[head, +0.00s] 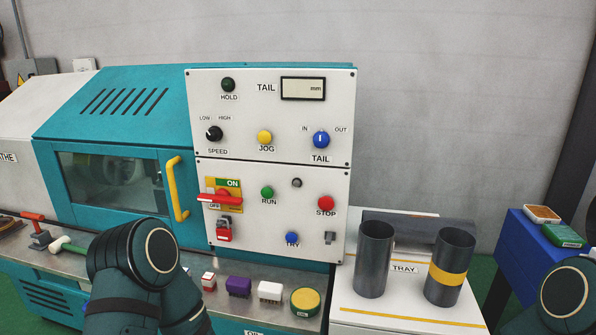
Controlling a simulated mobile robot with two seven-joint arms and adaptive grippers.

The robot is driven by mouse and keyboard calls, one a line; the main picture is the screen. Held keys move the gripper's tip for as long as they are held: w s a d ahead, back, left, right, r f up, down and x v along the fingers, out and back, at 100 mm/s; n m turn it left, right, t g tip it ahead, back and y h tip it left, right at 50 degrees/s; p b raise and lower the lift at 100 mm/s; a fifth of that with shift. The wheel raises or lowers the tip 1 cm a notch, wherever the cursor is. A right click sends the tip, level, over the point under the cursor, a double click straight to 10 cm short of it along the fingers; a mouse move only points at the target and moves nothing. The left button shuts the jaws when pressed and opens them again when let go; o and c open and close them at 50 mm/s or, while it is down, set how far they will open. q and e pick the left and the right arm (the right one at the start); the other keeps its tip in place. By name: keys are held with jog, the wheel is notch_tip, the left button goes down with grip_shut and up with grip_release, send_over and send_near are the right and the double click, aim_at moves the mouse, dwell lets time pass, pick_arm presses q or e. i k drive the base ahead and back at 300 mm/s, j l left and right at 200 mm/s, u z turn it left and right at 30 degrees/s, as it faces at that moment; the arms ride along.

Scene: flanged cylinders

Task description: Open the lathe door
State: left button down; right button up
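The lathe door (118,178) is a teal panel with a dark window at the left of the head view. It appears closed, and a pale round part shows dimly through the glass. Its yellow handle (175,188) stands upright at the door's right edge. My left arm reaches in from the bottom, in front of and below the door, and only its dark links show. My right arm shows only as a rounded link at the lower right corner. Neither gripper can be seen, so I cannot tell where they are relative to the handle.
A white control panel (270,225) with knobs and buttons stands right of the handle. Small objects, including a purple block (239,283) and a yellow-topped round tin (305,301), line the ledge. Two grey cylinders (374,262) stand on a white surface. A blue box (530,255) is at right.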

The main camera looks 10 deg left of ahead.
aim_at(132, 111)
jog(key=u, duration=1.45)
